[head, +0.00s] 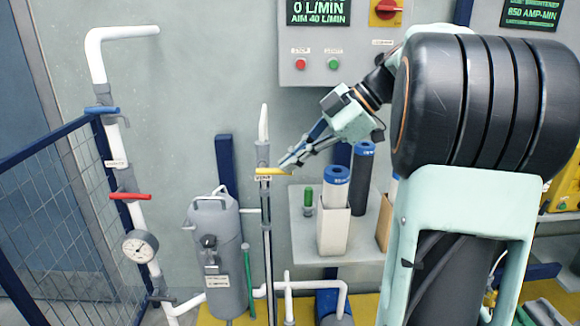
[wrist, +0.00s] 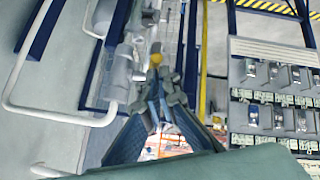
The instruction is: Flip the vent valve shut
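The vent valve has a yellow lever (head: 272,171) on a thin vertical pipe, with a small label tag below it. In the head view the lever lies roughly level, crosswise to the pipe, pointing right. My gripper (head: 288,164) reaches down from the right, its fingertips beside the lever's right end; I cannot tell whether they touch it. In the wrist view the gripper's fingertips (wrist: 160,92) come close together, with a yellow part (wrist: 156,58) just beyond them. Whether anything is between the fingers is unclear.
A grey tank (head: 217,250) stands left of the vent pipe. A shelf (head: 300,238) with blue-topped cartridges is right, below my arm. A pipe at left carries blue (head: 101,110) and red (head: 130,197) levers and a gauge (head: 140,247). A control panel (head: 340,70) hangs above.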

